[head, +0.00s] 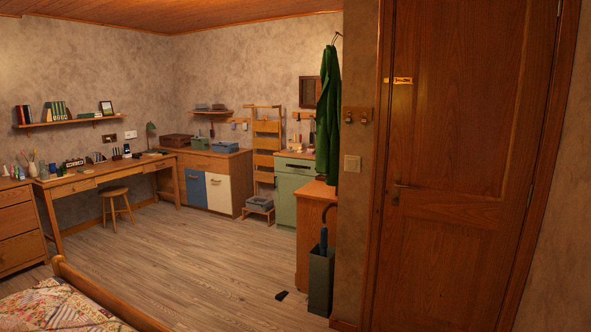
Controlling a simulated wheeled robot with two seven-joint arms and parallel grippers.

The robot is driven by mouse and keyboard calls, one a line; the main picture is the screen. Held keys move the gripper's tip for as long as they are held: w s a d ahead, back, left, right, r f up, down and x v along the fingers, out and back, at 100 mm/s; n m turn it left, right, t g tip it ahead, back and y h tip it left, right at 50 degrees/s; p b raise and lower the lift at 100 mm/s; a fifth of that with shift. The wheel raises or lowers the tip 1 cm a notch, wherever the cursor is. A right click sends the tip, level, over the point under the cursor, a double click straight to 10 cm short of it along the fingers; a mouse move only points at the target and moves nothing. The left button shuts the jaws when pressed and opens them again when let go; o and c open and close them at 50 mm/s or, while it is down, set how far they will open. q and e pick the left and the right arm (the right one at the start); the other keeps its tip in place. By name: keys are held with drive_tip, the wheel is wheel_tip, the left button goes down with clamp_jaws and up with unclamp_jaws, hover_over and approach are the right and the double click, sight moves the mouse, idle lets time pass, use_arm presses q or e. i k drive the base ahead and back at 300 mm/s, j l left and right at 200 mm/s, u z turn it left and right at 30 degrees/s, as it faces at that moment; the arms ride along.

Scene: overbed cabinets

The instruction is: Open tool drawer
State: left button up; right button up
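Neither of my grippers shows in the head view. Several drawers are in sight, and none carries a label I can read, so I cannot tell which is the tool drawer. A green cabinet (284,205) stands at the back, right of centre, with a dark handle near its top; its front looks shut. The wooden desk (135,167) on the left has shallow drawers under its top, which look shut. A wooden sideboard (232,166) with blue and white doors stands in the back corner. A wooden chest of drawers (17,222) is at the left edge, shut.
The plank floor (200,252) in the middle is clear except for a small dark object (281,295). A stool (116,204) stands by the desk. A bed (70,305) fills the lower left. An umbrella bin (320,280) and a closed door (450,160) are on the right.

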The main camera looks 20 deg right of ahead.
sight(297, 165)
drive_tip(key=i+l+z, duration=0.25)
drive_tip(key=i+z, duration=0.65)
drive_tip(key=i+l+z, duration=0.15)
drive_tip(key=i, duration=0.55)
drive_tip(key=i+z, duration=0.1)
drive_tip(key=i, duration=0.65)
drive_tip(key=i+j+u, duration=0.1)
drive_tip(key=i+u, duration=0.25)
drive_tip(key=u, duration=0.15)
drive_tip(key=i+u, duration=0.3)
drive_tip(key=u, duration=0.15)
drive_tip(key=i+l+u, duration=0.2)
drive_tip(key=u, duration=0.3)
drive_tip(key=i+j+u, duration=0.1)
drive_tip(key=i+u, duration=0.25)
drive_tip(key=i, duration=0.25)
drive_tip(key=i+l+u, duration=0.1)
drive_tip(key=i+u, duration=0.3)
drive_tip(key=i, duration=0.15)
drive_tip(key=i+z, duration=0.1)
drive_tip(key=i, duration=0.55)
drive_tip(key=i+j, duration=0.15)
drive_tip(key=i, duration=0.55)
drive_tip(key=i+z, duration=0.15)
drive_tip(key=i, duration=0.5)
